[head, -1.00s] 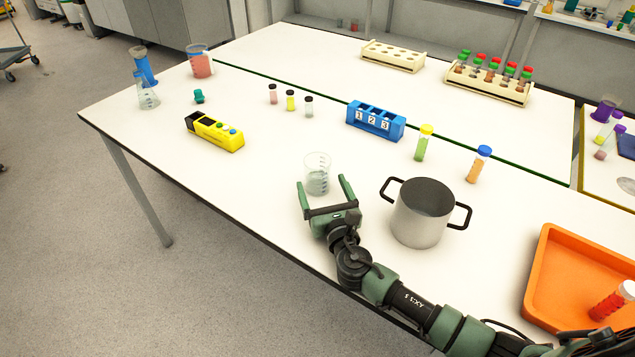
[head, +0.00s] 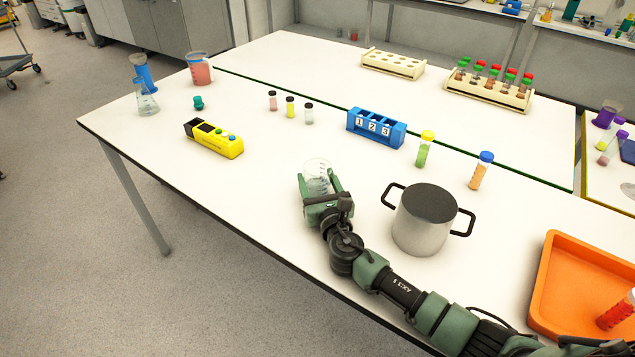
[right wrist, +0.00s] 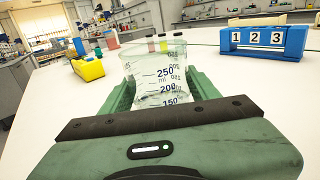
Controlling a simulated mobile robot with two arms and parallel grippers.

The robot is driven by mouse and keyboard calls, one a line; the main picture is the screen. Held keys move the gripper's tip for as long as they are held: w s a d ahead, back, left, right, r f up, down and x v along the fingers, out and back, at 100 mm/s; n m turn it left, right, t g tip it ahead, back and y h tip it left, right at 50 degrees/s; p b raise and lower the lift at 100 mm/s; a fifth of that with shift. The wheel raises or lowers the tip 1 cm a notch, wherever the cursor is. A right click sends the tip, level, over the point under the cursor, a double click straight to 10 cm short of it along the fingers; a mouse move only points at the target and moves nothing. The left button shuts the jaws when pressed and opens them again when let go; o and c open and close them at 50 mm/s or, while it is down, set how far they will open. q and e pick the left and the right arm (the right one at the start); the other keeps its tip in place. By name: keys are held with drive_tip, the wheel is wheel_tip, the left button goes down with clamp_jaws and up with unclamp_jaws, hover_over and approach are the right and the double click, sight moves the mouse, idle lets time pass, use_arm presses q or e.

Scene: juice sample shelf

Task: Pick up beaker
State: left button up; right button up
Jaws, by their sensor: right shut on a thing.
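The clear glass beaker (head: 318,172) stands upright on the white table, near its front edge. In the right wrist view the beaker (right wrist: 160,78) shows dark volume marks, and its lower part is hidden behind the gripper body. My right gripper (head: 322,186) is shut on the beaker, with one green finger on each side of it. In the right wrist view the fingers of the right gripper (right wrist: 158,95) press in close to the glass. I cannot tell if the beaker is clear of the table. My left gripper is not in view.
A metal pot (head: 422,225) with black handles stands close right of the gripper. An orange tray (head: 548,290) lies farther right. A blue numbered holder (head: 376,128), a yellow device (head: 214,138) and small vials (head: 290,107) stand behind. The table left of the beaker is clear.

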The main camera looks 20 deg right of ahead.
drive_tip(key=shift+r, duration=0.15)
drive_tip(key=shift+r+p, duration=0.5)
drive_tip(key=shift+r, duration=0.65)
wheel_tip(320, 180, up, 17)
drive_tip(key=p, duration=0.2)
drive_tip(key=shift+r+p, duration=0.15)
drive_tip(key=shift+p, duration=0.2)
idle(0.3)
